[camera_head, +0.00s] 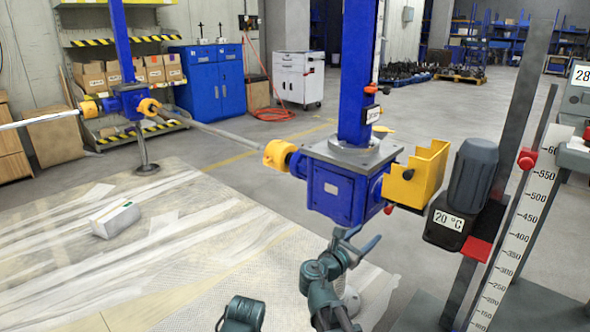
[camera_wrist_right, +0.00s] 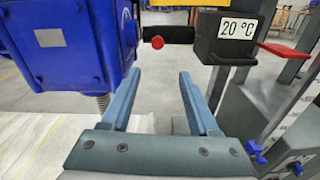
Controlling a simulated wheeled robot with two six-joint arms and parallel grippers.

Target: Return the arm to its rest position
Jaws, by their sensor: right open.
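My right gripper (camera_head: 358,240) is in the lower middle of the head view, in front of and below the blue screw jack gearbox (camera_head: 340,188). In the right wrist view my gripper's two blue-grey fingers (camera_wrist_right: 159,74) stand wide apart with nothing between them. The gearbox (camera_wrist_right: 65,45) fills the upper left there, beside the left finger. A dark motor (camera_head: 473,175) with a "20 °C" label stands right of my gripper; its labelled box also shows in the wrist view (camera_wrist_right: 232,40).
A yellow bracket (camera_head: 428,172) sits between gearbox and motor. A tall ruler scale (camera_head: 527,205) and dark post stand at the right. A second blue jack (camera_head: 130,100) joins by a shaft at the left. A wrapped white box (camera_head: 116,219) lies on the sheeted floor.

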